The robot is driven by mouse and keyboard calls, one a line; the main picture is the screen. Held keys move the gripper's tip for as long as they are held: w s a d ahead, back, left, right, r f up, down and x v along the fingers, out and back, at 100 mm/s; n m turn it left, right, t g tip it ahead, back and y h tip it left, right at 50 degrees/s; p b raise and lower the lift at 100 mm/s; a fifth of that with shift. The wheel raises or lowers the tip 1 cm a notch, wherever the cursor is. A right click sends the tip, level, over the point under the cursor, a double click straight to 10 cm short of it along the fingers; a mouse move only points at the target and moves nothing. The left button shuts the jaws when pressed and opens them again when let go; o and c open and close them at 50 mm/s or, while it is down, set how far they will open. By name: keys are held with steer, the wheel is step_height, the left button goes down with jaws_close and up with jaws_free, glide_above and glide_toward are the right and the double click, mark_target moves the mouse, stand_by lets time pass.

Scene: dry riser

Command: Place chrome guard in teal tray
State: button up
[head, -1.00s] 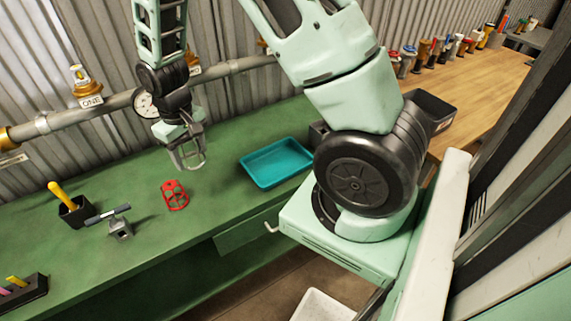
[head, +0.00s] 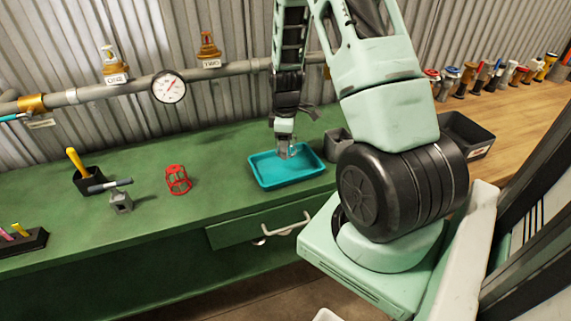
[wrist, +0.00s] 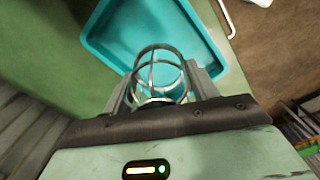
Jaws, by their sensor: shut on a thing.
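The chrome guard (wrist: 160,70) is a small wire cage held between the fingers of my gripper (wrist: 163,95) in the wrist view. My gripper is shut on it. In the head view my gripper (head: 285,143) points down over the teal tray (head: 262,178), and the chrome guard (head: 287,152) shows small below it. The teal tray (wrist: 103,35) also lies beneath the guard in the wrist view. I cannot tell whether the guard touches the tray floor. Nothing else shows inside the tray.
A red cage guard (head: 178,180) stands left of the tray on the green bench (head: 225,165). A grey box (head: 338,143) sits right of the tray. A pipe with a gauge (head: 168,87) runs behind.

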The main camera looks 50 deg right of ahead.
mark_target(285, 168)
steer(key=shift+f+p, duration=0.4)
steer(key=shift+f, duration=2.9)
steer(key=shift+f, duration=0.15)
steer(key=o, duration=1)
steer(key=shift+c, duration=0.2)
